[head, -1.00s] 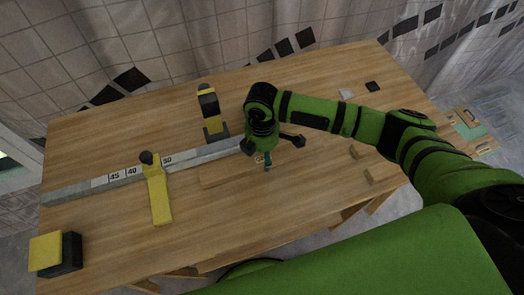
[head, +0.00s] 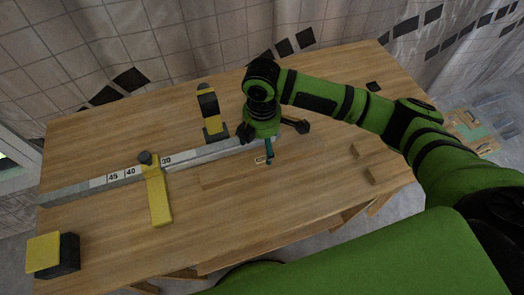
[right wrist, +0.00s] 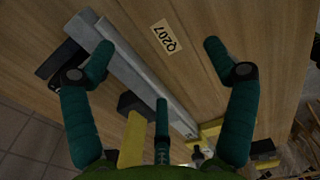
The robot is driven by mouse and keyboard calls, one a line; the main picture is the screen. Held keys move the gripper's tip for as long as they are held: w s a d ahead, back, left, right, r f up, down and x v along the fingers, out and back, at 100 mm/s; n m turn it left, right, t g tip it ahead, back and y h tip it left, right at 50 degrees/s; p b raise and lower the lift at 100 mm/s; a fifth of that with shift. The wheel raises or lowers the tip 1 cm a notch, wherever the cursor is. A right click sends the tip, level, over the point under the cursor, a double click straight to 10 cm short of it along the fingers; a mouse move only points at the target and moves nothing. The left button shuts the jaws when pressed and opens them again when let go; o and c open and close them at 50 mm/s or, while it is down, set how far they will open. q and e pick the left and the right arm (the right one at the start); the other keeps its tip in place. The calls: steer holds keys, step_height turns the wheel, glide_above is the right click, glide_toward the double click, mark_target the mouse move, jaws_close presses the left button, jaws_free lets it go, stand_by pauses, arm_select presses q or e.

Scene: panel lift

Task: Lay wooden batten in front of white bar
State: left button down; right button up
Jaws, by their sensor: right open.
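The pale wooden batten (head: 222,178) seems to be the flat strip lying on the table, close in colour to it; its right part is hard to make out. A label (head: 260,160) sits near my right gripper and reads Q207 in the right wrist view (right wrist: 168,38). The long white-grey bar (head: 195,153) with a number scale runs behind the strip and also crosses the right wrist view (right wrist: 135,68). My right gripper (head: 270,150) is open and empty, fingers pointing down above the table by the bar's right end. My left gripper is out of view.
A yellow stop (head: 159,195) straddles the bar. A yellow-black clamp-like piece (head: 212,112) stands behind it. A yellow-black block (head: 52,254) sits at the front left. Small wooden blocks (head: 370,176) lie at the right. The table's (head: 110,235) front left is mostly clear.

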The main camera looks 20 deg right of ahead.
mark_target(262, 156)
step_height(262, 156, up, 6)
steer(key=shift+r+b, duration=0.15)
steer(key=shift+b, duration=0.15)
